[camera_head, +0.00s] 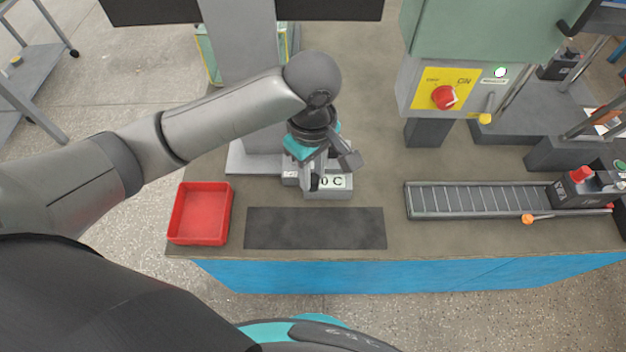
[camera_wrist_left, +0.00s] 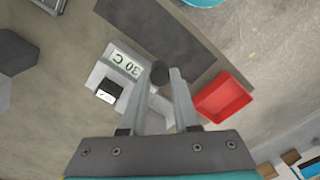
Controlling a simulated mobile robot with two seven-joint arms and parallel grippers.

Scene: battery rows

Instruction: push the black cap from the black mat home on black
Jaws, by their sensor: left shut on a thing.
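My left gripper (camera_head: 324,176) is over the grey block with the "30 C" display (camera_head: 333,182). In the left wrist view its fingers (camera_wrist_left: 166,80) are shut on the dark round black cap (camera_wrist_left: 160,72). The block (camera_wrist_left: 104,72) is just left of the cap there, with a small black part with a white label (camera_wrist_left: 107,91) on it. The black mat (camera_head: 315,228) lies bare in front of the block. The fingers hide the cap's underside, and I cannot tell whether it touches the block. My right gripper is not in view.
A red tray (camera_head: 176,225) stands left of the mat. A roller conveyor (camera_head: 470,199) lies to the right. A green machine with a red knob (camera_head: 444,97) stands behind it. The bench top (camera_head: 390,150) between block and conveyor is clear.

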